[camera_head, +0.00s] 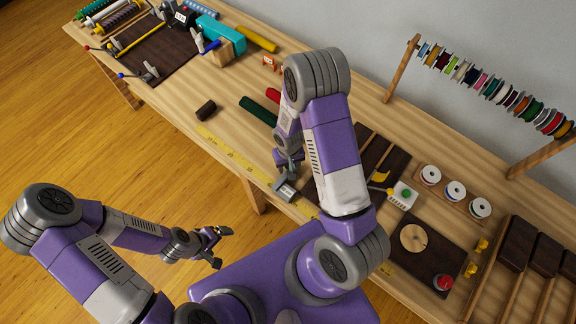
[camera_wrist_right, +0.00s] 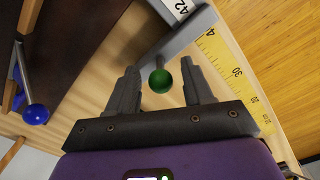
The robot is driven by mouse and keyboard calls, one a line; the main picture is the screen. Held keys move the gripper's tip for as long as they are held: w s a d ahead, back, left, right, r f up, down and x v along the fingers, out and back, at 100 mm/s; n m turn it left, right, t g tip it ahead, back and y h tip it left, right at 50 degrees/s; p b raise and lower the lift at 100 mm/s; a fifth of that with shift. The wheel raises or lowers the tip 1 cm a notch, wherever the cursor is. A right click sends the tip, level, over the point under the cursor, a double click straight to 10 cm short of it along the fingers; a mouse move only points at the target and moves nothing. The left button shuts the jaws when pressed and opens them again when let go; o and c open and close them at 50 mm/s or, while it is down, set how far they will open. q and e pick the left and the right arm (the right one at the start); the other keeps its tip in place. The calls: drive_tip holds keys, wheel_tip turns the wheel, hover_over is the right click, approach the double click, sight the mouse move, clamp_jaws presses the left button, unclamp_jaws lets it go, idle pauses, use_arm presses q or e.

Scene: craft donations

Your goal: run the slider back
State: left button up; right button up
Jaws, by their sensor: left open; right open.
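My right gripper (camera_wrist_right: 160,88) is open, with its two fingers on either side of a green ball knob (camera_wrist_right: 160,81). The knob sits on a short rod from a grey block (camera_wrist_right: 189,30) with a white label reading 42. The fingers look apart from the knob; contact cannot be judged. In the head view a grey block with a label (camera_head: 284,190) lies at the table's front edge, just below my right gripper (camera_head: 290,168). The knob is hidden there. My left gripper (camera_head: 217,246) is open and empty, off the table's front edge.
A yellow ruler (camera_head: 232,155) lies along the front edge. A blue ball knob (camera_wrist_right: 36,114) on a rod stands by a dark board. Thread spools hang on a rack (camera_head: 399,68). A red button (camera_head: 443,282) is on a dark panel at right.

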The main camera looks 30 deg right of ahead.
drive_tip(key=shift+f, duration=0.9)
drive_tip(key=shift+w, duration=0.1)
drive_tip(key=shift+c, duration=0.5)
clamp_jaws()
